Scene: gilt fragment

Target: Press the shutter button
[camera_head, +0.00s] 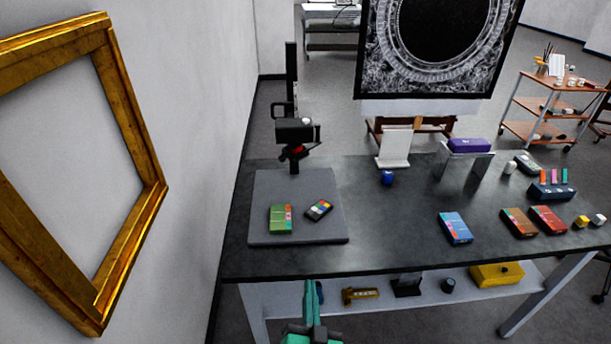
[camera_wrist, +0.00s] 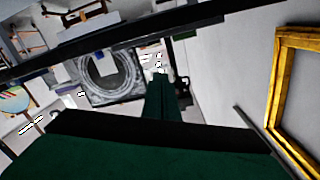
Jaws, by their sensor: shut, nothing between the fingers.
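A black camera (camera_head: 294,131) is mounted on a dark upright column (camera_head: 291,75) at the table's back left. A small pale round part (camera_head: 306,121) sits on top of the camera, and red shows beneath it. I cannot tell for certain which part is the shutter button. My green gripper (camera_head: 312,288) is at the bottom of the head view, in front of the table's near edge, well apart from the camera. Its fingers are shut with nothing between them; they also show in the wrist view (camera_wrist: 159,82).
Several boxes and stands occupy the dark table's (camera_head: 395,245) right side. A gilt frame (camera_head: 130,120) hangs on the left wall. A shelf (camera_head: 430,298) lies below.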

